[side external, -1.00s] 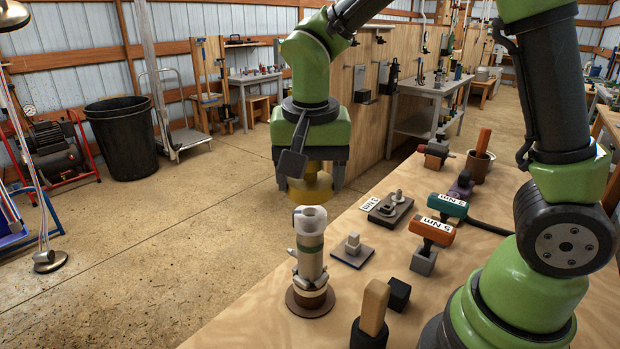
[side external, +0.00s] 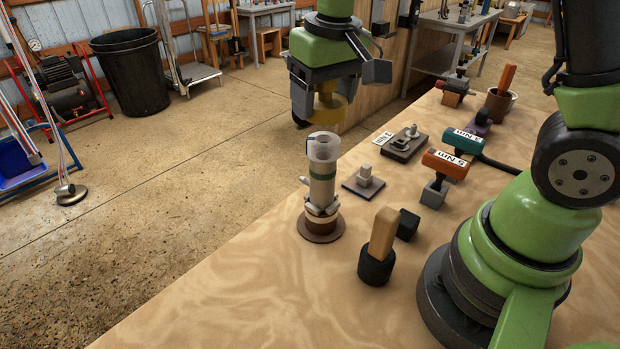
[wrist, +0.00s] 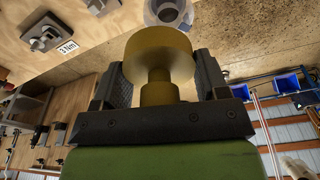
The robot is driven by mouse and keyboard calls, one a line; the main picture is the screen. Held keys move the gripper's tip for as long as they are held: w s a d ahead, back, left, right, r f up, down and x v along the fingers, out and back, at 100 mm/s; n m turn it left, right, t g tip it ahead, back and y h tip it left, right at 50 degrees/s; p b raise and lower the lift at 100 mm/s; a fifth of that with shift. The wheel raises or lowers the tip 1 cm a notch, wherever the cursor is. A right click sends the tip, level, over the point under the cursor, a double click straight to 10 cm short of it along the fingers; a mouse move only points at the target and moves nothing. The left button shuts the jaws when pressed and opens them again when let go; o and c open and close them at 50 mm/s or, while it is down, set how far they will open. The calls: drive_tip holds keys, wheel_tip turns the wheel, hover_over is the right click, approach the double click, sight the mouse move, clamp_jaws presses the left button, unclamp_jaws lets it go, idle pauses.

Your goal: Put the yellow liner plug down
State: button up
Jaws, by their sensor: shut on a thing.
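The yellow liner plug (side external: 327,108) is held in the jaws of my gripper (side external: 316,106), which is shut on it. In the wrist view the plug (wrist: 158,58) shows a wide round disc and a narrower stem between the two dark fingers (wrist: 158,84). In the wrist view the ring-shaped top (wrist: 168,12) shows at the upper edge, beyond the plug.
The cylinder stands on a round brown base (side external: 321,227) near the bench's left edge. To its right are a block on a plate (side external: 364,182), a wooden-handled tool (side external: 382,236), a black block (side external: 407,225) and an orange 5 Nm tool (side external: 445,164). The front bench top is bare.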

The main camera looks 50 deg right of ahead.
drive_tip(key=shift+w+d+n, duration=0.2)
drive_tip(key=shift+d+n, duration=0.1)
drive_tip(key=shift+n, duration=0.7)
drive_tip(key=shift+w+r+n, duration=0.1)
drive_tip(key=shift+r+n, duration=0.2)
drive_tip(key=shift+r, duration=0.1)
wheel_tip(320, 180, up, 4)
drive_tip(key=shift+a+r, duration=0.1)
drive_tip(key=shift+r, duration=0.15)
drive_tip(key=s+a+m+h, duration=0.1)
drive_tip(key=s+a+m, duration=0.2)
drive_tip(key=a+m, duration=0.9)
drive_tip(key=n, duration=0.3)
hover_over(277, 268)
wheel_tip(277, 268, down, 22)
drive_tip(key=shift+s+a, duration=0.15)
drive_tip(key=shift+f, duration=2.25)
drive_tip(key=shift+f, duration=0.15)
